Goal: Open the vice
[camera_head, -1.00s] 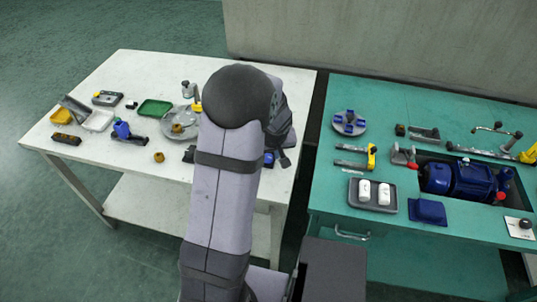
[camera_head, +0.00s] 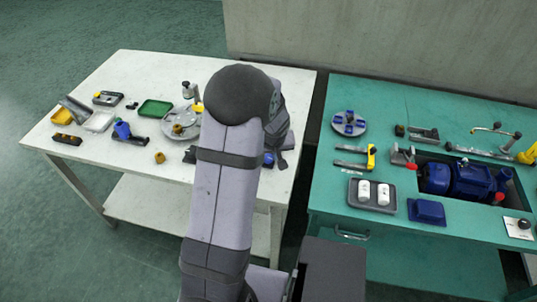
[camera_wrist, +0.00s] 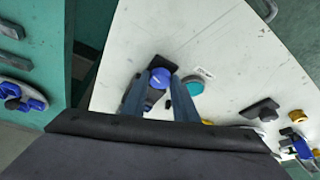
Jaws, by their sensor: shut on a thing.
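In the wrist view my gripper (camera_wrist: 157,92) reaches down over the white table. Its two fingers stand on either side of a round blue knob (camera_wrist: 160,77) and are shut on it. The knob sits on a small dark device with a black plate (camera_wrist: 163,63) at its far side, seemingly the vice. Most of its body is hidden between and below my fingers. In the head view my arm covers the gripper and most of this spot; only a bit of blue (camera_head: 268,159) shows right of the arm.
A teal disc (camera_wrist: 193,87) lies close right of my fingers, beside a small label. A blue-handled black tool (camera_head: 127,132), a green tray (camera_head: 155,108) and a grey round plate (camera_head: 180,122) stand farther left. The green bench (camera_head: 340,215) is across a gap at right.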

